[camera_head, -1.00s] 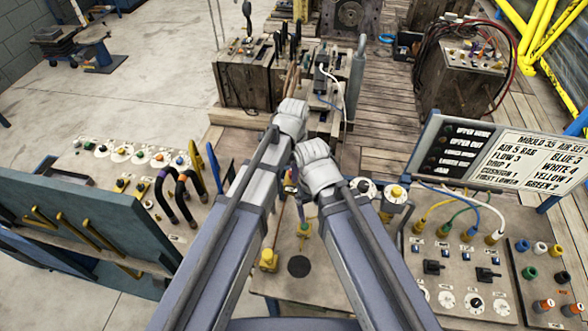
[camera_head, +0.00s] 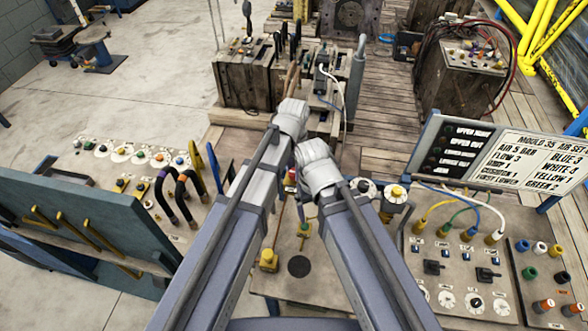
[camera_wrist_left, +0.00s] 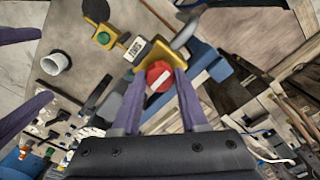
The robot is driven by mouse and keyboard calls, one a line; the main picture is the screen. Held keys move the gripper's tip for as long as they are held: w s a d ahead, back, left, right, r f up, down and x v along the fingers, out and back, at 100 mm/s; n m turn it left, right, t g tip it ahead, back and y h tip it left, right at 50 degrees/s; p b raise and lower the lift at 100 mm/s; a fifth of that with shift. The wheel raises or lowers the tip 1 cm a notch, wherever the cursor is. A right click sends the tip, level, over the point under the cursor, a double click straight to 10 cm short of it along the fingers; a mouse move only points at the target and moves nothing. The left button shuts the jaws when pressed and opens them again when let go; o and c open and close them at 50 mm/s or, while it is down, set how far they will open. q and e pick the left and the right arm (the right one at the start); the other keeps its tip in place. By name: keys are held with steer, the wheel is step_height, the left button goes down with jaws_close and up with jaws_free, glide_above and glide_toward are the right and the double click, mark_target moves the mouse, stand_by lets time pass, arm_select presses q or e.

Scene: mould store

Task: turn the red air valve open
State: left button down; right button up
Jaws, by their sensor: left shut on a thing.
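The red air valve (camera_wrist_left: 159,76) is a round red knob with a pale bar across it, on a yellow mount, in the left wrist view. My left gripper (camera_wrist_left: 163,80) has its two purple fingers shut on the knob, one on each side. In the head view my left gripper (camera_head: 291,178) is mostly hidden behind my wrists, and the valve is hardly visible. Two purple fingers of my right gripper (camera_wrist_left: 28,75) stand well apart at the left edge of the left wrist view, with nothing seen between them.
A small label plate (camera_wrist_left: 134,50) sits beside the valve mount. A yellow push-button box (camera_head: 268,259) stands on the bench. A panel with coloured hoses (camera_head: 459,236) and a sign board (camera_head: 530,160) is at the right.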

stand_by(0.3)
arm_select(q)
steer(key=shift+c, duration=2.2)
jaws_free()
step_height(320, 180, up, 8)
steer(key=p, duration=0.8)
steer(key=shift+f, duration=0.1)
steer(key=shift+s, duration=0.1)
